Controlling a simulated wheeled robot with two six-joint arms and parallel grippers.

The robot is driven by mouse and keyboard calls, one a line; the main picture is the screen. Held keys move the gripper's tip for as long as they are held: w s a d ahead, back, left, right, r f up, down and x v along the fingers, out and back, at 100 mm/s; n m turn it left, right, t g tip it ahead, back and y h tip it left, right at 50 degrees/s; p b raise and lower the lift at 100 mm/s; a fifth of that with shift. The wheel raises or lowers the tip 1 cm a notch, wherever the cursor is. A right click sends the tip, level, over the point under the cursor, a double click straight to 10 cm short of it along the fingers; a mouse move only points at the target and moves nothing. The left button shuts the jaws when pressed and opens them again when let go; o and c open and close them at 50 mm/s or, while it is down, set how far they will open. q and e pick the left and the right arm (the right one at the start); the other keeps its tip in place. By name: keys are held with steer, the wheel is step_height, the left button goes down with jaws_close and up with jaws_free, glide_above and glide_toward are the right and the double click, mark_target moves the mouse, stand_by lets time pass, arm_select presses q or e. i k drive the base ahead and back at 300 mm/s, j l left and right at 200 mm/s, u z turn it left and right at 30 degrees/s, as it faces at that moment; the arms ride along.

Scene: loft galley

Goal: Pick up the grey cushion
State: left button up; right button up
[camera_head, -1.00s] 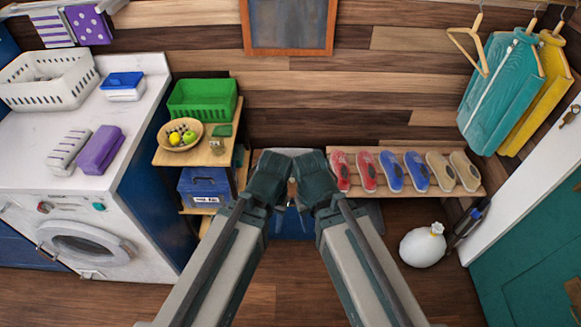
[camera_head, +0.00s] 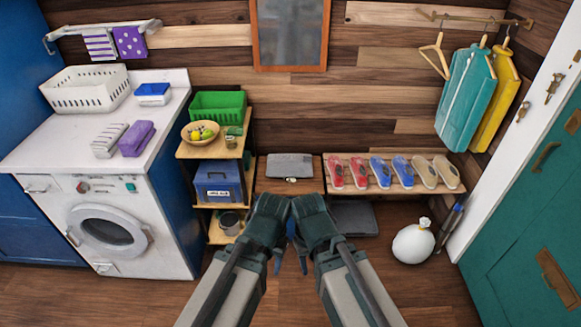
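A flat grey cushion (camera_head: 290,162) lies on a low wooden bench (camera_head: 262,186) against the back wall, between the shelf unit and the shoe rack. A small pale object or clasp shows at its front edge. My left gripper (camera_head: 276,263) and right gripper (camera_head: 303,263) are side by side in front of the bench, lower in the picture and apart from the cushion. Their fingers point down and are partly hidden by my wrists, so I cannot tell how far they are open. I see nothing held in them.
A shelf unit (camera_head: 214,152) with a green crate (camera_head: 218,104) stands left of the bench. The shoe rack (camera_head: 398,190) is on the right, with a dark grey flat item (camera_head: 354,218) below it. A white sack (camera_head: 413,243) sits on the floor. The floor nearer me looks clear.

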mark_target(290, 164)
steer(key=i+l+z, duration=0.1)
steer(key=i+z, duration=0.15)
steer(key=i, duration=0.5)
steer(key=i+z, duration=0.3)
steer(key=i, duration=0.4)
